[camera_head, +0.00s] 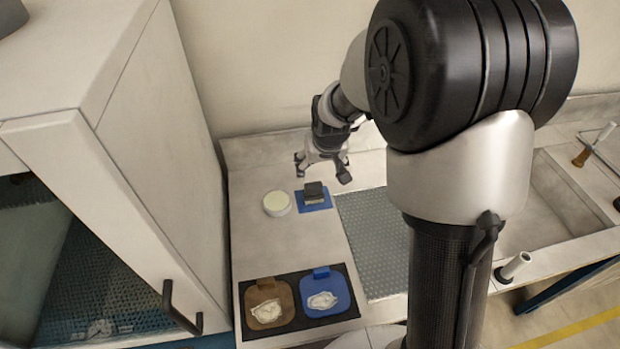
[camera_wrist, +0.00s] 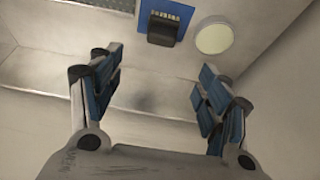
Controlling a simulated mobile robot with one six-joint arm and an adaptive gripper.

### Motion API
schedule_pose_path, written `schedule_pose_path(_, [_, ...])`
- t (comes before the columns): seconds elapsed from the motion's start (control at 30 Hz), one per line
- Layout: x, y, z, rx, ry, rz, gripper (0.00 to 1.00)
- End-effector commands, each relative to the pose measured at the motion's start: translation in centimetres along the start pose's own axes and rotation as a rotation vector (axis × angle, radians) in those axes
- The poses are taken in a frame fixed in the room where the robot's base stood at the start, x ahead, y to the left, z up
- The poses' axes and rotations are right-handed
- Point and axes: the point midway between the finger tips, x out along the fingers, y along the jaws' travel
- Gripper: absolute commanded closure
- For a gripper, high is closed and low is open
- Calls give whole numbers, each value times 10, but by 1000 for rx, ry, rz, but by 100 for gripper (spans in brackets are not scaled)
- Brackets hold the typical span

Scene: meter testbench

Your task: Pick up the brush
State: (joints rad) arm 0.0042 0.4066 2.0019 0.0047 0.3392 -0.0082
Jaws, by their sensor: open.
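The brush (camera_head: 314,190) looks like a small dark block with a paler lower part. It sits on a blue mat (camera_head: 325,205) near the back of the bench. My gripper (camera_head: 322,170) is open and empty, above and just behind the brush in the head view. In the wrist view the brush (camera_wrist: 163,28) lies at the top, beyond the open fingers (camera_wrist: 158,80), on the blue mat (camera_wrist: 183,8). The fingers do not touch it. Its underside is hidden.
A round white dish (camera_head: 277,204) stands close to the left of the brush. A black tray (camera_head: 295,325) with brown and blue pads lies in front. A perforated grey panel (camera_head: 372,235) is to the right. A tall cabinet (camera_head: 150,150) bounds the left.

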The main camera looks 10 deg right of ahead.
Motion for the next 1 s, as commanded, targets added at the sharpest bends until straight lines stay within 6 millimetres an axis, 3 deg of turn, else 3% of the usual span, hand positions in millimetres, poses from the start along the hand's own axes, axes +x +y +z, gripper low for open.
schedule_pose_path(0.1, [31,0,2,0,-4,0,30])
schedule_pose_path(0.33, [79,0,3,0,-4,0,30])
schedule_pose_path(0.67, [106,-1,2,0,-2,0,30])
schedule_pose_path(1.0, [150,-2,2,0,-2,0,30])
